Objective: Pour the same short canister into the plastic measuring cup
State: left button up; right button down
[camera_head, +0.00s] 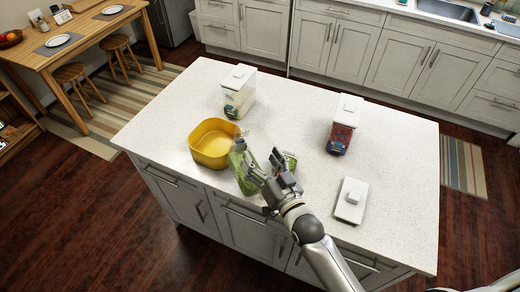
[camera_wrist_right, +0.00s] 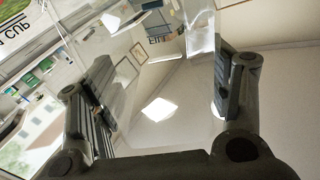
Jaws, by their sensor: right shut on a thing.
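My right gripper (camera_head: 262,168) is above the front part of the island. It is shut on a clear short canister (camera_head: 241,167) with green colour at its lower part. The canister looks tilted beside the yellow container (camera_head: 212,144), which is the only open vessel I can make out on the counter. I cannot tell whether anything is flowing. In the right wrist view the gripper's fingers (camera_wrist_right: 162,92) stand on either side of clear canister walls. Part of the canister is hidden behind the gripper in the head view. No separate measuring cup is clear. My left gripper is not in view.
On the island counter (camera_head: 285,105) stand a white-lidded clear container (camera_head: 239,98) at the back and another with dark red contents (camera_head: 342,132) at the right. A loose white lid (camera_head: 351,201) lies at the front right. A small green item (camera_head: 291,160) shows behind the gripper.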

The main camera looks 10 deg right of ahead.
aim_at(272, 159)
jog(key=d+m+b, duration=0.1)
jog(key=m, duration=0.1)
jog(key=d+f+m+b, duration=0.1)
jog(key=m+b, duration=0.1)
jog(key=d+m+b, duration=0.1)
jog(key=b, duration=0.1)
jog(key=shift+w+f+m, duration=0.3)
jog(key=shift+f+m, duration=0.1)
jog(key=shift+r+p, duration=0.4)
jog(key=shift+p, duration=0.1)
jog(key=shift+d+f+m, duration=0.1)
jog(key=shift+f+m, duration=0.15)
jog(key=shift+m, duration=0.15)
dwell(0.8)
jog(key=shift+w+d+f+m+b, duration=0.15)
jog(key=shift+f+m+b, duration=0.15)
jog(key=shift+f+m, duration=0.3)
jog(key=shift+s+d+f+m+b, duration=0.15)
jog(key=shift+f+m+b, duration=0.2)
jog(key=shift+m, duration=0.45)
dwell(3.9)
